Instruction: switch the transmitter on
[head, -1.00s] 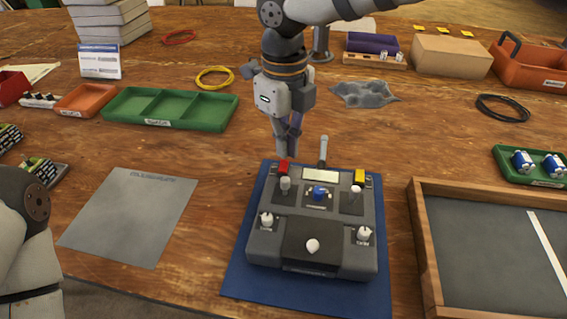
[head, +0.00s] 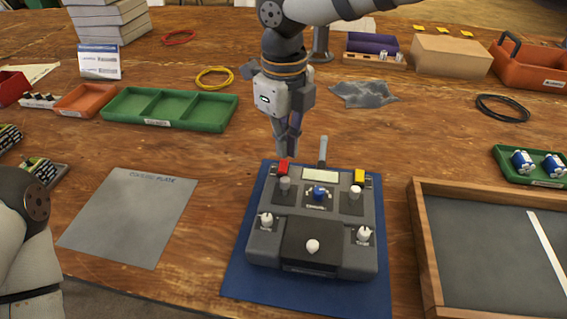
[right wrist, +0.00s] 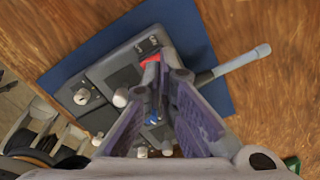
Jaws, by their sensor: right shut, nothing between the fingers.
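The transmitter (head: 312,265) is a dark grey box lying on a blue mat (head: 238,290). It has a red switch (head: 283,167) at its far left corner, a yellow switch (head: 360,176) at its far right, a pale display, a blue knob (head: 319,192), white sticks and an antenna (head: 323,150) at the back. My right gripper (head: 287,154) is shut and empty, pointing down at the red switch. In the right wrist view its fingertips (right wrist: 164,62) partly cover the red switch (right wrist: 150,61); I cannot tell whether they touch. My left gripper is out of view.
A wooden-framed tray (head: 425,260) stands right of the mat. A grey plate (head: 130,215) lies to the left. A green compartment tray (head: 170,107), a yellow cable ring (head: 214,78) and a grey cloth (head: 363,94) lie further back. The wood around the mat's left side is clear.

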